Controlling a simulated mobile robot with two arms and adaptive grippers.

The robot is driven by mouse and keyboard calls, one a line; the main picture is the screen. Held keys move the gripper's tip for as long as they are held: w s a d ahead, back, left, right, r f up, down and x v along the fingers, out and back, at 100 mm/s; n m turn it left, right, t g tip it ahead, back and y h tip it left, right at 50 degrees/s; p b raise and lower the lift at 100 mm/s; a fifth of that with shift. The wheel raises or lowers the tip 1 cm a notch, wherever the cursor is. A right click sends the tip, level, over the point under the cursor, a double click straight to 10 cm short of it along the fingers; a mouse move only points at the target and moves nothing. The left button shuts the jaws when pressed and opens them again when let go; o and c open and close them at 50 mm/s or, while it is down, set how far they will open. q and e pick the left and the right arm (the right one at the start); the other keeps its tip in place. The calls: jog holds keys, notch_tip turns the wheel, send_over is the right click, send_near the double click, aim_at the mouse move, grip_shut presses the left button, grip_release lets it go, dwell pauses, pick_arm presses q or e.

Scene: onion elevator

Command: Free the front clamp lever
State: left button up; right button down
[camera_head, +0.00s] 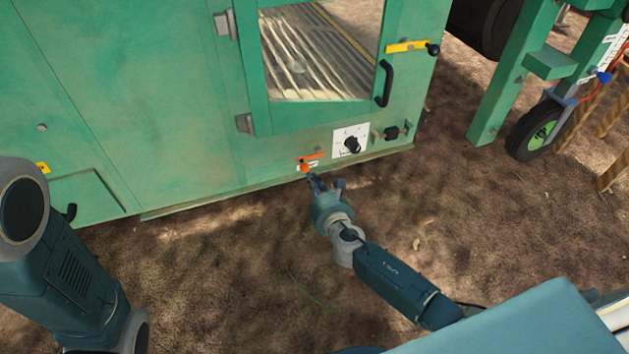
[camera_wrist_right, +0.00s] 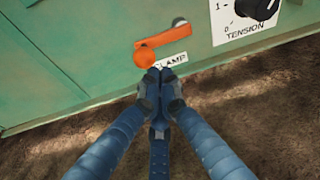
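The orange clamp lever (camera_head: 310,158) sits low on the front of the green machine, by a white label that reads CLAMP in the right wrist view. There the lever (camera_wrist_right: 170,42) has a round orange knob at its lower left end, and its bar rises to the right. My right gripper (camera_head: 314,181) is just below the lever. In the wrist view its fingertips (camera_wrist_right: 159,75) are together just under the knob, with nothing seen between them. I cannot tell whether they touch the knob. My left gripper is out of view.
A white tension dial (camera_head: 351,142) with a black knob is right of the lever. The green machine (camera_head: 150,90) has a windowed door with a black handle (camera_head: 384,84). A yellow bar (camera_head: 406,46) is above right. A wheel (camera_head: 536,131) stands at the right. The dirt ground is open.

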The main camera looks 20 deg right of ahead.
aim_at(308, 167)
jog(key=shift+r, duration=0.25)
jog(key=shift+w+a+r+m+y+p, duration=0.1)
jog(key=shift+r+m+y+p, duration=0.5)
jog(key=shift+m, duration=0.6)
jog(key=shift+r, duration=0.25)
jog(key=shift+r+m+y, duration=0.3)
jog(key=shift+r+m, duration=0.2)
jog(key=shift+m, duration=0.7)
jog(key=m, duration=0.1)
jog(key=d+r+m+y, duration=0.1)
jog(key=m, duration=0.1)
jog(key=r+m, duration=0.1)
jog(key=m, duration=0.1)
jog(key=shift+d+t+y, duration=0.3)
jog(key=shift+y, duration=0.1)
